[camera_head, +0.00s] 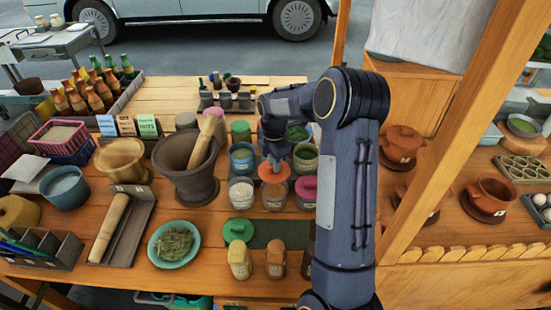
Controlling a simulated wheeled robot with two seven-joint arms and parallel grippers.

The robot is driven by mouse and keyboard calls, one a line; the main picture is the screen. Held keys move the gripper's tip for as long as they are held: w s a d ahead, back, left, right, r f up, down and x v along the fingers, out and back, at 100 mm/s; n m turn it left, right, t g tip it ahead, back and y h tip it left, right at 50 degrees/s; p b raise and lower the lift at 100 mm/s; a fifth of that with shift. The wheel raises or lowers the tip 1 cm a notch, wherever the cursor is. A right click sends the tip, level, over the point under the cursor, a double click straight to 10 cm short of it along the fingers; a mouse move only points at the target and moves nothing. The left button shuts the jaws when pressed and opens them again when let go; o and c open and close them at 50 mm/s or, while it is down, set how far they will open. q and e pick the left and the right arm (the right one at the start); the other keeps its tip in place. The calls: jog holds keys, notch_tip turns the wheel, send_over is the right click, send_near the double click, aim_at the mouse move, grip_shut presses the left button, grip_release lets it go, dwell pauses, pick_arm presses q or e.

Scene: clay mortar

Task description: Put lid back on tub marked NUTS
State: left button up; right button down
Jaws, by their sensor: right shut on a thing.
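My right gripper (273,157) reaches down among the tubs and is shut on an orange lid (272,173). The lid is at the mouth of a clear tub (274,197); I cannot tell whether it rests on the rim or is slightly above it. A tub with a pink lid (306,184) stands to its right and another clear tub (241,196) to its left. A green lid (238,230) lies on the table in front. The tub labels are too small to read, so I cannot pick out NUTS. My left gripper is not in view.
Open tubs (242,158) stand close behind. A large mortar (188,183) with a pestle (204,142) stands to the left, with a plate of herbs (174,243) before it. A wooden post (440,130) rises at the right.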

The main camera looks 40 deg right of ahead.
jog(key=shift+f+b, duration=2.2)
jog(key=shift+f, duration=1)
jog(key=shift+f, duration=0.1)
jog(key=c, duration=0.9)
grip_release()
jog(key=shift+o, duration=0.2)
jog(key=shift+r+p, duration=2.45)
jog(key=shift+r, duration=1.1)
jog(key=shift+c, duration=0.3)
